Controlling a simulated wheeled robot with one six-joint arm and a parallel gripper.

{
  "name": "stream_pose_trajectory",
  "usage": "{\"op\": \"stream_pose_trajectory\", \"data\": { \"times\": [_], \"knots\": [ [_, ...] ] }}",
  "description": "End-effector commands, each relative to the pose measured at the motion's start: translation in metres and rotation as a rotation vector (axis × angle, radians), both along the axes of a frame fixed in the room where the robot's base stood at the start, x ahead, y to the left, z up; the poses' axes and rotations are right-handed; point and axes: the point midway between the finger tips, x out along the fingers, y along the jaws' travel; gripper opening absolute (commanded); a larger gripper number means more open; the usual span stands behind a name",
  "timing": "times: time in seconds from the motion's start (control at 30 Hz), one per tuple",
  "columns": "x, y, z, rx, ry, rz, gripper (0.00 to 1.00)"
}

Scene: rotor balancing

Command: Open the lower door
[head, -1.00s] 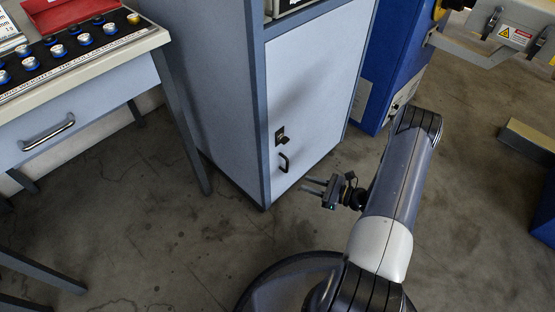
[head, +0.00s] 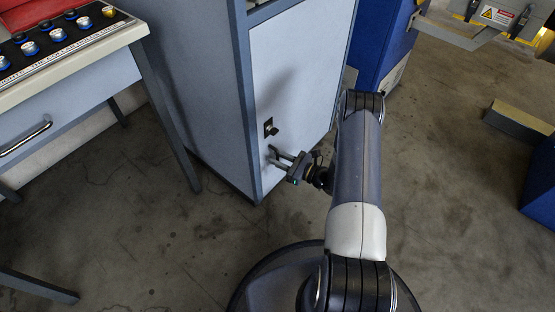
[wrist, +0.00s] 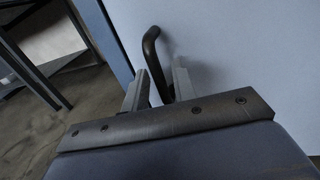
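The lower door (head: 297,75) is a pale panel on the front of the blue-grey cabinet and looks closed. My gripper (head: 279,154) is at the handle. In the wrist view its two fingers stand apart, with the lower part of the handle between them. I cannot tell whether either finger touches the handle.
A workbench (head: 72,70) with a drawer and a panel of blue and yellow knobs stands at the left. A blue machine (head: 383,45) stands right of the cabinet. The floor between is clear.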

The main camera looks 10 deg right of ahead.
Motion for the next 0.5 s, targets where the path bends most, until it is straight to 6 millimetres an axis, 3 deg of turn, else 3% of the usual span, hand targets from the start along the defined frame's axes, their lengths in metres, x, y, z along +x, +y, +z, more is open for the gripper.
{"op": "stream_pose_trajectory", "data": {
  "times": [0.37,0.5],
  "knots": [
    [0.0045,0.0049,0.0005,0.000,0.000,0.000,0.26],
    [0.0043,0.0048,0.0004,0.000,0.000,0.000,0.15]
  ]
}}
